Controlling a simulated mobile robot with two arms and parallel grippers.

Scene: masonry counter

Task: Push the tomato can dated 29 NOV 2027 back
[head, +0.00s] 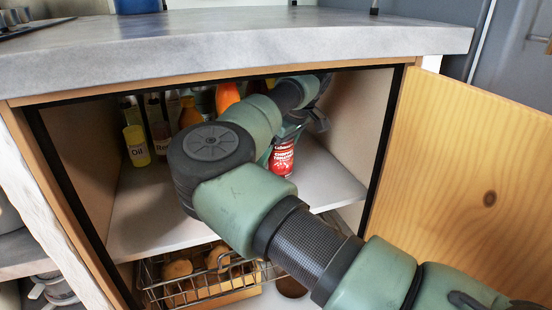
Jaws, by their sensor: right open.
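A red tomato can (283,158) with a white-lettered label stands upright on the cabinet's upper shelf (330,185), right of the middle. No date on it can be read at this size. My right arm reaches across the cabinet opening and bends back inside. My right gripper (309,121) is open, beside and above the can, partly hidden by my own arm. I cannot tell whether it touches the can. My arm also covers the shelf left of the can, so other cans there may be hidden. My left gripper is not in view.
A yellow oil bottle (136,146) and several other bottles stand at the shelf's left. The wooden door (470,170) is open at the right. The stone countertop (240,50) overhangs the opening. A wire basket (205,291) with round brownish items sits below. Shelf right of the can is bare.

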